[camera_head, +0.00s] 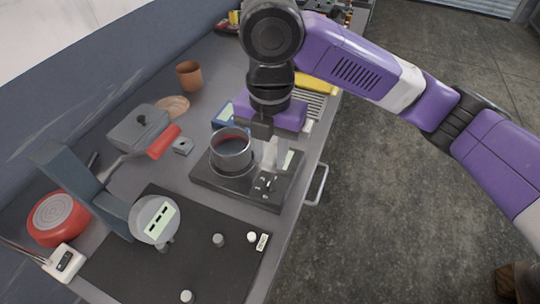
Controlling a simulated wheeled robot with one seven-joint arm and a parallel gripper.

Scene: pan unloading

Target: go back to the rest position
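My purple arm comes in from the right and bends down over the worktop. My gripper (273,155) points down above the right part of a dark hot plate (208,178). Its pale fingers are partly lost against the plate, and I cannot tell whether they are apart. A grey metal pot (231,158) with a dark red inside stands on the hot plate, just left of the fingers. I see no clear contact between them.
A red-handled utensil (163,142), a grey lidded box (138,128), a brown cup (189,75) and a red round pan (58,220) are on the worktop. A black mat (200,265) with a round device (155,219) lies in front. Open floor is on the right.

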